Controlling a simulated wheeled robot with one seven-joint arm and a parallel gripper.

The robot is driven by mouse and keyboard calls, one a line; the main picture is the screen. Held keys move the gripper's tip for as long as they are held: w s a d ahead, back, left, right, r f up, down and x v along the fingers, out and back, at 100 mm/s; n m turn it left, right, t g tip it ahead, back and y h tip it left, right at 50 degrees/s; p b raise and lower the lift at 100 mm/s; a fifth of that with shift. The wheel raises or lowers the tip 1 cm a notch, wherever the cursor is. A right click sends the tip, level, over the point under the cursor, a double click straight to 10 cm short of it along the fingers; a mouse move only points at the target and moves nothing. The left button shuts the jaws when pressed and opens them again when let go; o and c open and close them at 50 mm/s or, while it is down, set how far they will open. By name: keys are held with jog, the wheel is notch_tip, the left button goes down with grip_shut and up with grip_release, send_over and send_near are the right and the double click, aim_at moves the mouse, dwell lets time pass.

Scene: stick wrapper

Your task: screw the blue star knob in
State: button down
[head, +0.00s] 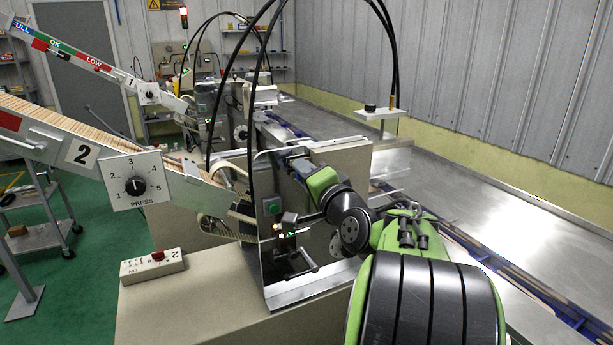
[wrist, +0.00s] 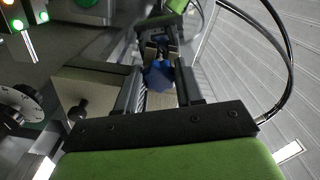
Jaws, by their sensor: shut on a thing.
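The blue star knob (wrist: 158,76) shows in the wrist view between the two dark fingers of my gripper (wrist: 157,84). The fingers are shut on it, one at each side. A pale block lies behind and below the knob; the knob's stem and thread are hidden. In the head view my gripper (head: 299,164) is at the upper part of the machine, beyond the green wrist link. I cannot make out the knob clearly there.
A panel with lit green and orange lamps (wrist: 18,22) and a dial (wrist: 22,104) are left in the wrist view. Black cables (head: 252,95) arch over the machine. A PRESS dial plate (head: 136,182), a sloped stick chute (head: 75,124) and a crank handle (head: 304,262) stand nearby.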

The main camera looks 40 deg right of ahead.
jog(key=m+p, duration=1.5)
jog(key=m, duration=0.7)
jog(key=shift+m, duration=0.4)
jog(key=c, duration=0.9)
grip_release()
